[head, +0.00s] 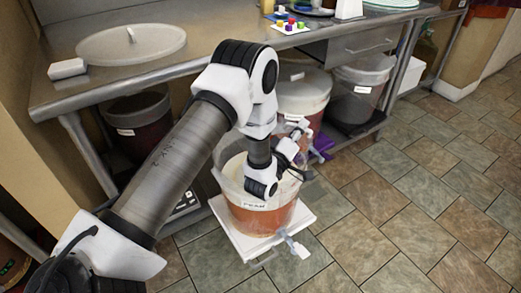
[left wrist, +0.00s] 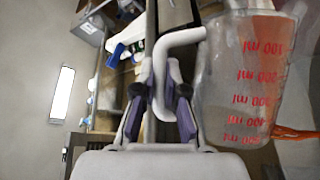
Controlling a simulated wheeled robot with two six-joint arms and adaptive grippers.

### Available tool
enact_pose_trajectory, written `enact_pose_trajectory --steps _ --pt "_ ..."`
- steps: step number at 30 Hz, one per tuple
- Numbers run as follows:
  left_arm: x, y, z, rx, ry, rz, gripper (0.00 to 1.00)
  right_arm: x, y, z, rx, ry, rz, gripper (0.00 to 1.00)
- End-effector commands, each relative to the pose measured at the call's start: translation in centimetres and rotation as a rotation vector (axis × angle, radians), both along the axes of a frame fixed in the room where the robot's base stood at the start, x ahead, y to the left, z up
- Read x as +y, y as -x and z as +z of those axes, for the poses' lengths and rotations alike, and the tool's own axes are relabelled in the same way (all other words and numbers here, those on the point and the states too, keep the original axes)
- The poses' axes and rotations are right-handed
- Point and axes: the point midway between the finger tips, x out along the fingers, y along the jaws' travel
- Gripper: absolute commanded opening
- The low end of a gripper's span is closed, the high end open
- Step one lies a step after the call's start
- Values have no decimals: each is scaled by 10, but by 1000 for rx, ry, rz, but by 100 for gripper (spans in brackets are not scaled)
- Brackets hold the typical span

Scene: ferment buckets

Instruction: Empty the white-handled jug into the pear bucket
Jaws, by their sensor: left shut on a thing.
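The pear bucket (head: 262,218) is a clear tub of orange-red liquid with a PEAR label. It stands upright on a white platform. My left gripper (head: 290,151) is over its rim area. In the left wrist view my left gripper (left wrist: 158,98) is shut on the white handle (left wrist: 181,40) of a clear jug (left wrist: 243,82) with red ml marks. The marks appear upside down in that view. A reddish tint shows at the 100 ml end; I cannot tell whether it is liquid. In the head view my arm hides most of the jug. My right gripper is not in view.
A steel table (head: 190,72) holds a round lid (head: 131,44) and a small white block (head: 67,69). Under it stand other buckets, one dark red (head: 138,117), one pinkish (head: 303,94), one grey-dark (head: 361,90). Tiled floor is clear at right.

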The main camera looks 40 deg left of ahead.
Motion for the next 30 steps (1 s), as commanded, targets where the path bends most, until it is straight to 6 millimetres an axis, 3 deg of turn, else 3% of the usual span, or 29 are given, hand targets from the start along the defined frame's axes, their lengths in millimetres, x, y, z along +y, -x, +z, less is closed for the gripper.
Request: enact_pose_trajectory --steps 30 --pt "13 7 -2 -55 77 -2 0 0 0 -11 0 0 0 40"
